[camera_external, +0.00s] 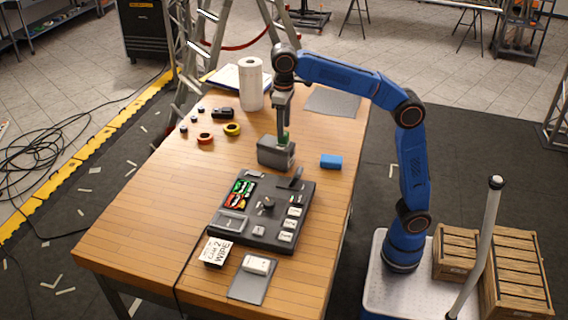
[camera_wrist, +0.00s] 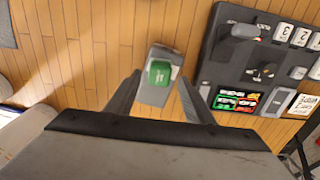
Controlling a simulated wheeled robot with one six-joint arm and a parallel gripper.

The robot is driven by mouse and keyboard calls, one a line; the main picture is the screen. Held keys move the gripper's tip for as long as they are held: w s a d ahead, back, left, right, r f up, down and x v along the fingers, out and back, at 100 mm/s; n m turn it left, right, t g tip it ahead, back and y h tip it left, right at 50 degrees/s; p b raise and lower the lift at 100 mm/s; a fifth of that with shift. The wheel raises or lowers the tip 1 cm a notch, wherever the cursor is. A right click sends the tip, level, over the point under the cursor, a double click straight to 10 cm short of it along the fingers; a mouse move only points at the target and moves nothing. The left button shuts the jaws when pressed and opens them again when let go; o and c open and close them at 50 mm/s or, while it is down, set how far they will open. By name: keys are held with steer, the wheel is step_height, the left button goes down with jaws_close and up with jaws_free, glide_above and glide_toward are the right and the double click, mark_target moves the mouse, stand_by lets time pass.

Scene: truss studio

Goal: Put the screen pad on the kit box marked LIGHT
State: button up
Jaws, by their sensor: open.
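My gripper (camera_wrist: 157,88) points down over the table, with its two fingers apart. In the wrist view a small green piece (camera_wrist: 160,73) sits on a grey block (camera_wrist: 153,96) between and just beyond the fingertips. In the external view the green piece (camera_external: 285,138) shows under my gripper, on top of the grey box (camera_external: 271,151). I cannot tell for sure whether it is the screen pad. No marking LIGHT can be read in either view. A blue block (camera_external: 331,161) lies to the right of the grey box.
A dark tray (camera_external: 216,217) with coloured labels and numbered white pieces lies nearer the external camera. Close by are a white-and-black WIPE box (camera_external: 216,252) and a grey mat (camera_external: 243,289). A paper roll (camera_external: 251,85) and tape rolls (camera_external: 232,129) stand farther back. The table's left front is clear.

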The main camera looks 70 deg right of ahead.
mark_target(286, 130)
steer(key=shift+r, duration=1.75)
steer(key=shift+s, duration=0.1)
steer(key=shift+s+d, duration=0.25)
steer(key=shift+d, duration=0.1)
steer(key=s+d+f+m+t, duration=0.15)
steer(key=s+d+f, duration=0.35)
steer(key=s, duration=0.5)
steer(key=s+d+f+m, duration=0.2)
steer(key=s+d+f, duration=0.35)
steer(key=s, duration=0.35)
steer(key=s+d+f+m+t, duration=0.1)
steer(key=s+d+f, duration=0.4)
steer(key=s, duration=0.5)
steer(key=s+d+f+n+t, duration=0.1)
steer(key=s+d+f+n, duration=0.1)
steer(key=f, duration=0.9)
steer(key=s+d+f+n+t, duration=0.1)
steer(key=d+f+n, duration=0.1)
steer(key=f, duration=0.9)
steer(key=shift+s+d+f, duration=0.15)
steer(key=shift+s, duration=0.25)
steer(key=shift+n, duration=0.25)
